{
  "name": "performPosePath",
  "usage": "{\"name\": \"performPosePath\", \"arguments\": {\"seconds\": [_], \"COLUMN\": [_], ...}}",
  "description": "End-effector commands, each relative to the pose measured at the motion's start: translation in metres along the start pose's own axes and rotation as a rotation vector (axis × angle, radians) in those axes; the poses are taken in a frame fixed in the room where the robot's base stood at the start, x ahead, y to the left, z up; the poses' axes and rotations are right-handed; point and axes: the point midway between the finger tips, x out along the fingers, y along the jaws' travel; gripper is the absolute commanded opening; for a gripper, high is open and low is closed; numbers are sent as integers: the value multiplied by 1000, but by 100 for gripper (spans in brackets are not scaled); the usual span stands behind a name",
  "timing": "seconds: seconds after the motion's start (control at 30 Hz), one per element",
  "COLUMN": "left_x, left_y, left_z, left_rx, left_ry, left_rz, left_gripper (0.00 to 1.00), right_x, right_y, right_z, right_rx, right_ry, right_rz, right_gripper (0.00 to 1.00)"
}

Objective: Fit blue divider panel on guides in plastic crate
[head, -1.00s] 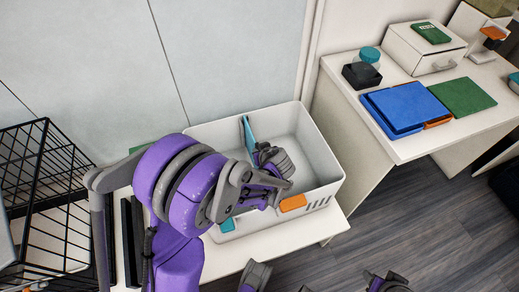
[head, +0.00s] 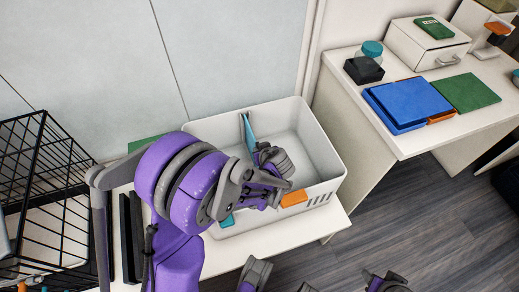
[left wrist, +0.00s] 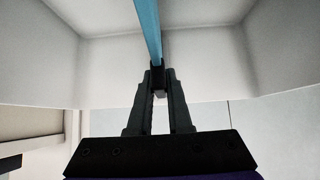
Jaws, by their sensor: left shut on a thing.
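The white plastic crate (head: 318,145) stands on a white table. The thin light-blue divider panel (head: 249,133) is upright inside it, crossing from the back wall toward the front. My left gripper (head: 262,150) is over the crate and shut on the panel. In the left wrist view, the left gripper's fingers (left wrist: 158,75) pinch the edge of the blue panel (left wrist: 149,25). My arm hides the crate's left part and much of the panel. I cannot tell whether the panel sits in guides. My right gripper (head: 380,283) is at the bottom edge, and its jaw state is unclear.
An orange piece (head: 294,198) is at the crate's front wall, with a teal piece (head: 227,221) to its left. A black wire basket (head: 45,190) stands at the left. A second table (head: 400,140) holds blue and green panels, a black box and a white drawer box.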

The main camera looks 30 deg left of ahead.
Motion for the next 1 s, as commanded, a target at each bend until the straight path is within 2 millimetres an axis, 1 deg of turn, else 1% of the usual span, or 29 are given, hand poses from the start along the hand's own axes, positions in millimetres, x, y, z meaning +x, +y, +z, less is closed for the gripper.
{"name": "performPosePath", "arguments": {"seconds": [0.2, 0.37, 1.0], "left_x": [6, 6, -12], "left_y": [-2, -2, -2], "left_z": [5, 6, -13], "left_rx": [1, 1, 0], "left_ry": [-1, -1, 0], "left_rz": [-5, -7, -4], "left_gripper": [0, 0, 0], "right_x": [6, 7, -14], "right_y": [0, 0, 0], "right_z": [2, 2, -4], "right_rx": [0, 0, 0], "right_ry": [-2, -2, 5], "right_rz": [0, 0, 0], "right_gripper": [50, 50, 50]}}
